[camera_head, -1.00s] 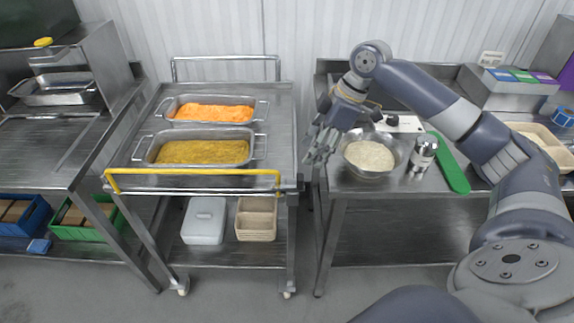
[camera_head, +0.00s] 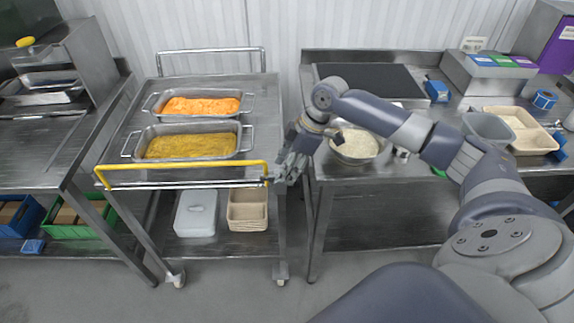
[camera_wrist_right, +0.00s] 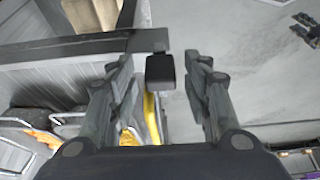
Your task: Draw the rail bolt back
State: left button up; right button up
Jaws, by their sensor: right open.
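The yellow rail (camera_head: 180,165) runs along the front edge of the steel cart, with a thin metal rod (camera_head: 185,185) below it. My right gripper (camera_head: 280,177) is at the rail's right end, pointing down, and largely hides the parts there. In the right wrist view a black block (camera_wrist_right: 160,72), which looks like the bolt's knob, sits between the open fingers of that gripper (camera_wrist_right: 163,80). Gaps show on both sides of it. The yellow rail (camera_wrist_right: 152,118) shows just below the block. My left gripper is not in view.
Pans of orange food (camera_head: 202,106) and yellow food (camera_head: 190,145) stand on the cart. A rice bowl (camera_head: 355,147) stands on the right table, partly behind my arm. A narrow gap separates cart and table. A white lidded box (camera_head: 196,213) is on the lower shelf.

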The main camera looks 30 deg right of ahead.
jog(key=c, duration=0.8)
grip_shut()
jog(key=s+d, duration=0.1)
jog(key=s+d+p, duration=0.1)
jog(key=d, duration=0.1)
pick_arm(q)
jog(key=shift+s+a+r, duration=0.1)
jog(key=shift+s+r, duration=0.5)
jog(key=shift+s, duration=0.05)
pick_arm(e)
jog(key=o, duration=0.8)
grip_release()
jog(key=shift+a+r, duration=0.1)
jog(key=v, duration=1.2)
